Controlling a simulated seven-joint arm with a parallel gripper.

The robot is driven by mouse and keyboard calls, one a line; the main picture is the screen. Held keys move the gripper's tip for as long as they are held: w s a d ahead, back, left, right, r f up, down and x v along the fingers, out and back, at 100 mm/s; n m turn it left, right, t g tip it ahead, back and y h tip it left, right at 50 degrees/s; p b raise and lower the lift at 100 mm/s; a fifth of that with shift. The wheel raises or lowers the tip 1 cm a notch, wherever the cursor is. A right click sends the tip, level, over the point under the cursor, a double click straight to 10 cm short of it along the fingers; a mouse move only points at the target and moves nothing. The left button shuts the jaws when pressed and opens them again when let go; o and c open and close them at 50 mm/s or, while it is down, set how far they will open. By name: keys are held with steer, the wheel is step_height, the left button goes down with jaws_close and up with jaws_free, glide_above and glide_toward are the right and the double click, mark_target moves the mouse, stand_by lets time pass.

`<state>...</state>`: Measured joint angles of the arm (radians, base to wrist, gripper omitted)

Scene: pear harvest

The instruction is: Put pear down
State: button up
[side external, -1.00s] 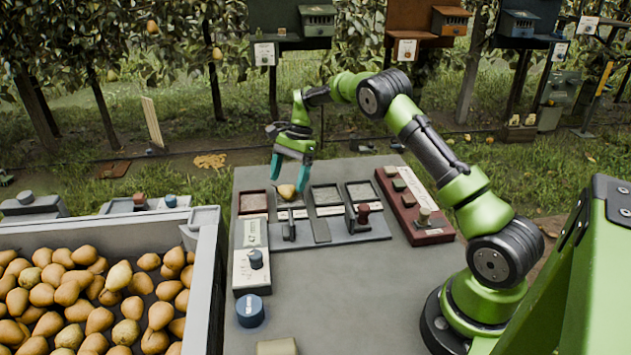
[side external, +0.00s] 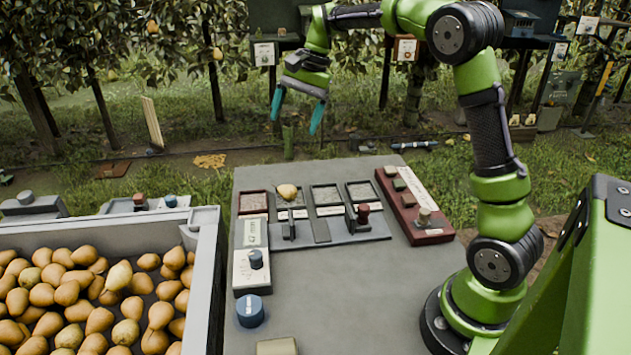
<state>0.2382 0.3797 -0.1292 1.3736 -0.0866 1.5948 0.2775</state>
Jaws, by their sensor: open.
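A yellow-brown pear (side external: 288,191) rests in the second tray from the left (side external: 298,201) in a row of small grey trays at the table's far side. My gripper (side external: 297,117) is above and beyond the pear, clear of it. Its two teal fingers are spread apart, point down and hold nothing.
A large grey crate (side external: 212,240) full of pears stands at the left. The table's middle is clear.

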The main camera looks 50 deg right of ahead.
steer(key=s+a+r+n+t, duration=0.1)
steer(key=s+a+r+n, duration=0.1)
steer(key=s+a+n, duration=0.3)
steer(key=s+a+r+t, duration=0.2)
steer(key=s+a, duration=0.2)
steer(key=s, duration=0.4)
steer(key=s+a+f+n+t+h, duration=0.1)
steer(key=s+a+f+n+t, duration=0.1)
steer(key=s, duration=0.7)
step_height(320, 180, down, 2)
steer(key=a+n, duration=0.1)
steer(key=n, duration=0.1)
steer(key=shift+s+a+f+n, duration=0.15)
steer(key=shift+s+a+n, duration=0.05)
steer(key=shift+s+n, duration=0.1)
